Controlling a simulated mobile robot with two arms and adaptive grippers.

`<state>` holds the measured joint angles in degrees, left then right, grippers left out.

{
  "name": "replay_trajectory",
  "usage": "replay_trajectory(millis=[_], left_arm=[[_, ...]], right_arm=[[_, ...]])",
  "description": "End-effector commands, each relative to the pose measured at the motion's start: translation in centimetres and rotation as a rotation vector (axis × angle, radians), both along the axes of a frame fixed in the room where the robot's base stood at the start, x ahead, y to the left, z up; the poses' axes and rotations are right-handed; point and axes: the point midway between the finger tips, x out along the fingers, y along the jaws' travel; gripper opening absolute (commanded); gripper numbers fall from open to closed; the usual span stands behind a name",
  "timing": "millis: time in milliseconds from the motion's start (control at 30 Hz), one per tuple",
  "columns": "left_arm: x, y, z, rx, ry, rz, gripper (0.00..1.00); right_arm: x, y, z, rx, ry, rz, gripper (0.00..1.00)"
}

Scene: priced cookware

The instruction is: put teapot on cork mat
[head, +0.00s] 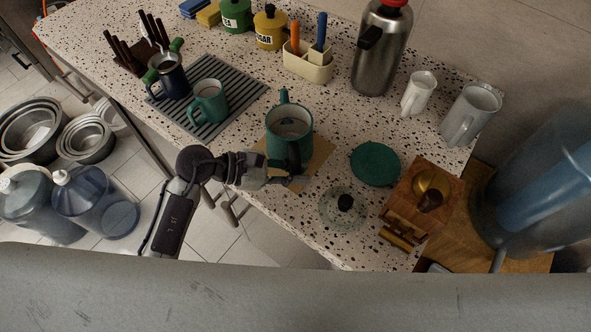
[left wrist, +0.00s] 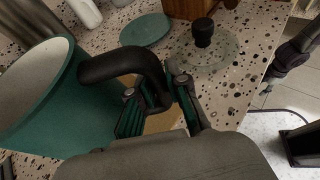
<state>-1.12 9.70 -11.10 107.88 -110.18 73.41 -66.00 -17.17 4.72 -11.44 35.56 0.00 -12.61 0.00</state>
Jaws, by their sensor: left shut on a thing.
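The green teapot (head: 287,122), with a pale inside, a spout on the far side and a black handle, is upright and without a lid over the tan cork mat (head: 319,153). I cannot tell whether its base touches the mat. My left gripper (head: 284,173) is shut on the black handle. In the left wrist view the teapot (left wrist: 50,105) fills the left side, and the fingers (left wrist: 160,105) close around the handle's lower end. A little of the cork mat (left wrist: 162,122) shows behind them. The teapot hides most of the mat.
A green disc (head: 375,163), a glass lid (head: 343,207) and a wooden grinder (head: 425,195) stand to the right. A green mug (head: 208,101) is on a grey ribbed mat (head: 250,97) to the left.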

Motion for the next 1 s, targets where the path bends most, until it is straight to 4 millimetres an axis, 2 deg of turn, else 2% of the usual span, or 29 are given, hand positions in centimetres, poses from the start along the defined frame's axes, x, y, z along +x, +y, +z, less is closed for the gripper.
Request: replay_trajectory(millis=[33,67,200,567,733,1000], left_arm=[[0.0,0.0,-0.2,0.000,-0.003,-0.001,0.00],[0.0,0.0,-0.2,0.000,-0.001,-0.001,0.19],[0.0,0.0,-0.1,0.000,0.000,-0.001,0.40],[0.0,0.0,0.4,-0.001,0.001,0.000,0.40],[-0.4,2.4,0.7,0.007,-0.002,0.001,0.40],[-1.6,7.7,2.9,0.007,-0.002,0.000,0.40]], right_arm=[[0.0,0.0,-0.4,0.000,0.000,0.000,0.40],[0.0,0.0,-0.3,0.000,0.000,0.000,0.40],[0.0,0.0,-0.2,0.000,0.001,0.000,0.40],[0.0,0.2,0.4,0.002,0.001,-0.001,0.40],[0.0,0.4,-0.9,0.004,0.001,-0.002,0.40],[-0.1,0.4,-2.7,0.005,0.001,-0.002,0.40]])
